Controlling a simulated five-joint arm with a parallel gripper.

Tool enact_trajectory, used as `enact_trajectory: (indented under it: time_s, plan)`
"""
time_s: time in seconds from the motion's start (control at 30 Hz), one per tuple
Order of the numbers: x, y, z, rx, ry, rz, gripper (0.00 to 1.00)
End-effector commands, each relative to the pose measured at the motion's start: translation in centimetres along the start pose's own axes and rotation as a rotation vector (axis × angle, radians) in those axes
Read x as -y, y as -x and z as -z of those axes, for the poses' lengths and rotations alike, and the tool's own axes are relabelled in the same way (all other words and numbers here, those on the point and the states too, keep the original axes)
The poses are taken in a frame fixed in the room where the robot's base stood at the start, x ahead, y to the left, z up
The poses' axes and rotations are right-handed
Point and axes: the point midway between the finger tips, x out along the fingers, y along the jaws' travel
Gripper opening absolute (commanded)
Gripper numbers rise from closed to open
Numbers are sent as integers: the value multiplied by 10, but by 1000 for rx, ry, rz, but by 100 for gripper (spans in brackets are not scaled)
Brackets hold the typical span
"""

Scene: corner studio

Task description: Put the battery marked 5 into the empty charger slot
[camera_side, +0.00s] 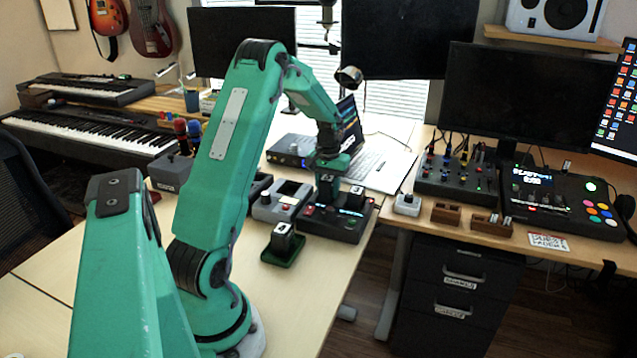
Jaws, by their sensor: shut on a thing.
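My gripper (329,172) points down over the left part of the black charger (335,230). It is shut on a dark battery (327,191), which is upright. I cannot tell whether its lower end is inside a slot or just above it, and its number is too small to read. Another dark battery with a light top (355,198) stands in the charger to the right of my gripper. A third battery (284,238) stands in a small green holder (282,256) at the front left of the charger.
A grey device (280,203) sits close to the left of the charger. The open laptop (375,165) and a blue-lit box (290,150) are behind. The table's right edge is just past the charger. The wooden table in front of the green holder is clear.

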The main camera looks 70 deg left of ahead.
Motion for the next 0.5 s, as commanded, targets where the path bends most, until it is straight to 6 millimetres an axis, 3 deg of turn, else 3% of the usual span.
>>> enact_trajectory:
  time_s: [0.03, 0.5]
  plan:
    - [0, -12, -3, 13, 0, 1, 3]
    - [0, -5, -3, 13, -1, 1, 3]
